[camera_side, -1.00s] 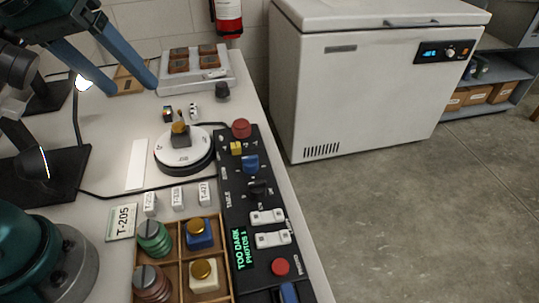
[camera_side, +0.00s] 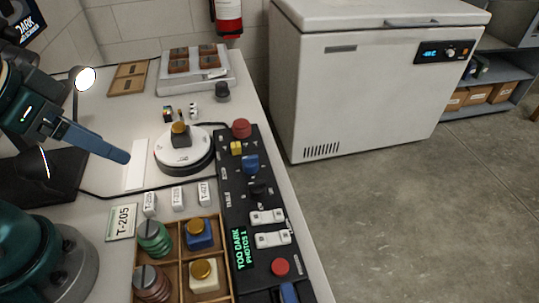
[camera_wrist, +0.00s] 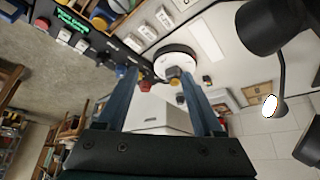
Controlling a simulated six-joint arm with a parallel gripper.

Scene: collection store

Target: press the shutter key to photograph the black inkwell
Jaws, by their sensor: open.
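A dark inkwell with a brass cap (camera_side: 180,134) stands upright on the white round turntable (camera_side: 170,155); its body looks black. The wrist view also shows the inkwell (camera_wrist: 173,73). The black control console (camera_side: 228,190) lies right of the turntable. It carries a red round button (camera_side: 280,267), another red knob (camera_side: 241,128), a blue knob (camera_side: 251,163) and white rocker switches (camera_side: 267,216). I cannot read which is the shutter key. Its green display (camera_side: 241,249) reads "TOO DARK PHOTOS 1". My gripper (camera_side: 127,156) is open and empty, above the table left of the turntable.
A wooden tray (camera_side: 178,250) holds green, blue, white and brown inkwells at the front. A lit lamp (camera_side: 85,79) stands at the back left. A white freezer (camera_side: 370,85) stands beyond the table.

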